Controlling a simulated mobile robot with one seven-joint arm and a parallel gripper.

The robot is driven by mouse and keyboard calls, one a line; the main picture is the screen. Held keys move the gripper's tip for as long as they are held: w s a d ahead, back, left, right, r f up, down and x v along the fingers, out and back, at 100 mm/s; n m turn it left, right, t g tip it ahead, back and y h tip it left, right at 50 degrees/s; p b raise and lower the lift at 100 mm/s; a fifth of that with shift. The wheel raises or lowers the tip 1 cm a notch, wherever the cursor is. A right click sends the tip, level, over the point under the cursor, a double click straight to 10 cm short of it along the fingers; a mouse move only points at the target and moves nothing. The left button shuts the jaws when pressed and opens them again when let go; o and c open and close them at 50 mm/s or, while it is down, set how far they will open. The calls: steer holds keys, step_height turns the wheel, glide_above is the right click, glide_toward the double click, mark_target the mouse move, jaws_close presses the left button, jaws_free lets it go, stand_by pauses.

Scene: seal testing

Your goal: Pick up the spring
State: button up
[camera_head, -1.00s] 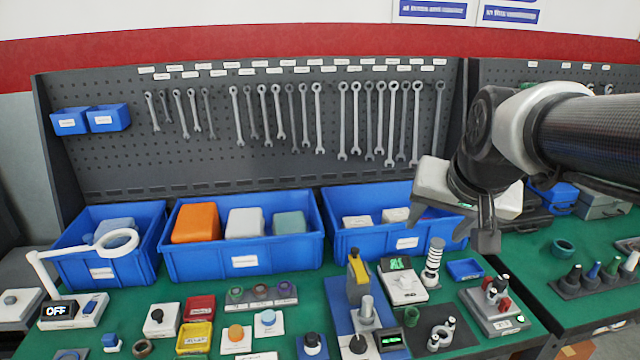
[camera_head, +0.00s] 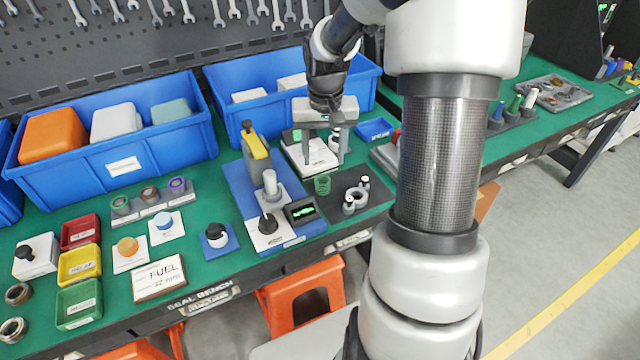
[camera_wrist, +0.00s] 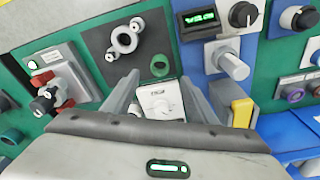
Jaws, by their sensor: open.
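The spring (camera_head: 335,134) appears to be the upright light-and-dark banded piece beside the white tester, seen whole in the earlier head view. Now it is mostly hidden behind my gripper (camera_head: 323,163). In the wrist view, a small pale round end (camera_wrist: 135,108) by the left finger may be its top, but I cannot tell for sure. My gripper is open, with its fingers pointing down over the white tester (camera_head: 312,155) and close to the spring. I see nothing held between the fingers.
A dark plate (camera_head: 372,197) with a grey ringed fitting and a green ring (camera_head: 322,185) lies in front. The blue press stand (camera_head: 250,185) is to the left. A large blue bin (camera_head: 225,90) stands behind and a small blue tray (camera_head: 374,129) to the right.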

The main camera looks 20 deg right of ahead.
mark_target(322, 179)
steer(key=f, duration=0.3)
steer(key=w+f+b, duration=0.1)
steer(key=f, duration=0.3)
steer(key=f+b, duration=0.1)
steer(key=f, duration=0.2)
steer(key=shift+w+d+f, duration=0.3)
steer(key=shift+w, duration=0.1)
steer(key=shift+c, duration=0.2)
steer(key=c, duration=1.1)
